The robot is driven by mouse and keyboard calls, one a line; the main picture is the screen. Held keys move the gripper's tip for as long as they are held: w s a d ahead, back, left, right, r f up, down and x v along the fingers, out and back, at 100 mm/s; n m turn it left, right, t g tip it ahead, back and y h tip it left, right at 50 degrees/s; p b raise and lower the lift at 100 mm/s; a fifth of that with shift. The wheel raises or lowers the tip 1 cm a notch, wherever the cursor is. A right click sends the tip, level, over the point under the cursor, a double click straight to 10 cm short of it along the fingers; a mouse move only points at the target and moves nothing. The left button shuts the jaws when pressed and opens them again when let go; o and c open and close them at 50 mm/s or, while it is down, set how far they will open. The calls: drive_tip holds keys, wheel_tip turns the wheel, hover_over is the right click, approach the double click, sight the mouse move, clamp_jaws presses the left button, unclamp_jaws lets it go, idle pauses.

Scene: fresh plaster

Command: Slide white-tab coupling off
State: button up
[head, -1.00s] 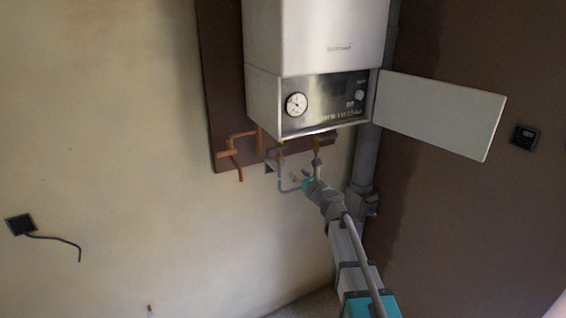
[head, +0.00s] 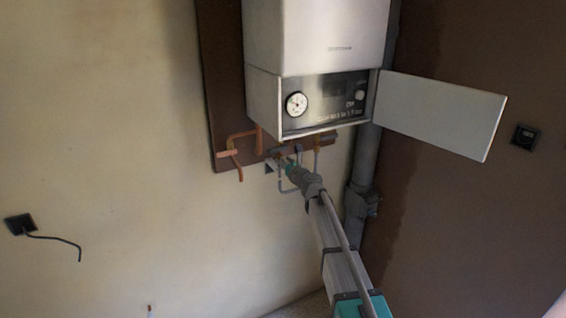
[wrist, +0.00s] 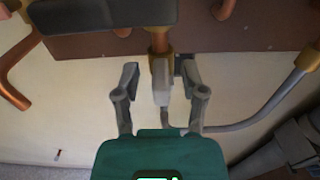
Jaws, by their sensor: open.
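A pale grey-white coupling (wrist: 161,84) hangs below a brass and copper pipe end (wrist: 158,42) in the wrist view. A separate white tab cannot be told on it. My gripper (wrist: 160,78) is open, one finger on each side of the coupling, with a visible gap on the left. Whether the right finger touches it is unclear. A grey hose (wrist: 250,118) curves from below the coupling to a brass fitting on the right. In the head view my gripper (head: 287,163) is under the boiler, and the coupling is too small to make out.
The boiler (head: 318,40) hangs above, its white door (head: 440,112) swung open to the right. Copper pipes (head: 232,153) stick out at left of my gripper. A grey waste pipe (head: 361,185) runs down the corner at right.

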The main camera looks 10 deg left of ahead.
clamp_jaws()
idle(0.4)
wheel_tip(320, 180, down, 4)
drive_tip(key=b, duration=0.4)
drive_tip(key=shift+s+f, duration=0.15)
